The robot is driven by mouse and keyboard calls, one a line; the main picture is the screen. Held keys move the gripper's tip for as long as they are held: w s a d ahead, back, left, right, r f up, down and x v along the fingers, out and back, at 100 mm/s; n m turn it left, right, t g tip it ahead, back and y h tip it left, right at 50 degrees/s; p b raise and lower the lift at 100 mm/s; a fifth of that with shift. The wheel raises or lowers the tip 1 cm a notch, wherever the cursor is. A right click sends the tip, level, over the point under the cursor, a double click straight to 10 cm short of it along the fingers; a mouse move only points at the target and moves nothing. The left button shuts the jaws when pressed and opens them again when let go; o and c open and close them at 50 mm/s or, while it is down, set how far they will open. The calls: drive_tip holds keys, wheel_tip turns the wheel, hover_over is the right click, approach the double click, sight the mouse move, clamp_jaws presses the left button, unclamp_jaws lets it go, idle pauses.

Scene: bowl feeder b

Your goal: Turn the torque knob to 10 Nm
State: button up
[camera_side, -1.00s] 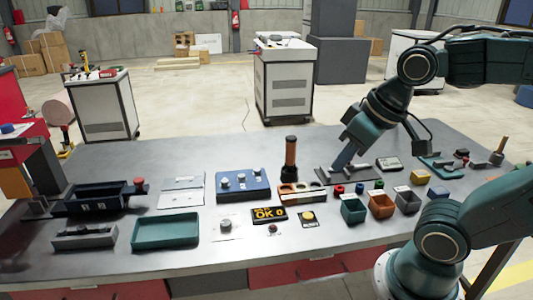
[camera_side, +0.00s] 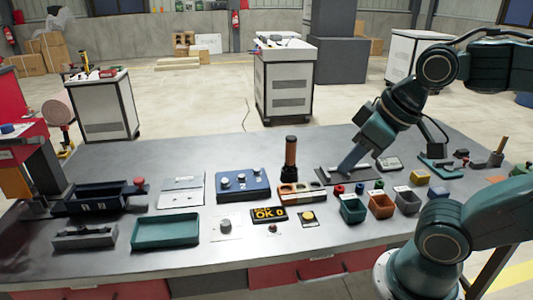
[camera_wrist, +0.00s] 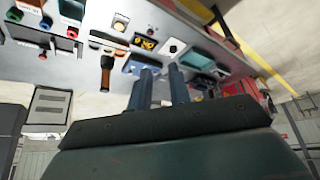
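A blue box with several pale knobs (camera_side: 242,186) stands mid-table in the side view. In front of it, a white plate (camera_side: 232,234) carries a single round knob (camera_side: 225,224), which also shows in the wrist view (camera_wrist: 173,48). I cannot tell which knob is the torque knob, and no scale is legible. My gripper (camera_side: 346,170) is well to the right of both, over a dark flat plate (camera_side: 326,176). In the wrist view its two fingers (camera_wrist: 162,70) stand apart with nothing between them.
An upright orange-handled tool (camera_side: 291,152) stands between my gripper and the blue box. A display reading "OK 0" (camera_side: 269,214) and a yellow button (camera_side: 307,216) lie in front. A green tray (camera_side: 165,231) is at left; small bins (camera_side: 381,206) are at right.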

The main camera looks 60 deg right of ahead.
drive_tip(key=o, duration=0.6)
drive_tip(key=shift+w+r, duration=0.15)
drive_tip(key=shift+w, duration=0.2)
drive_tip(key=n+g, duration=0.6)
drive_tip(key=n, duration=1.2)
hover_over(226, 222)
wheel_tip(226, 222, down, 15)
drive_tip(key=shift+a, duration=0.1)
drive_tip(key=shift+f, duration=0.2)
wheel_tip(226, 222, down, 14)
drive_tip(key=shift+r, duration=0.25)
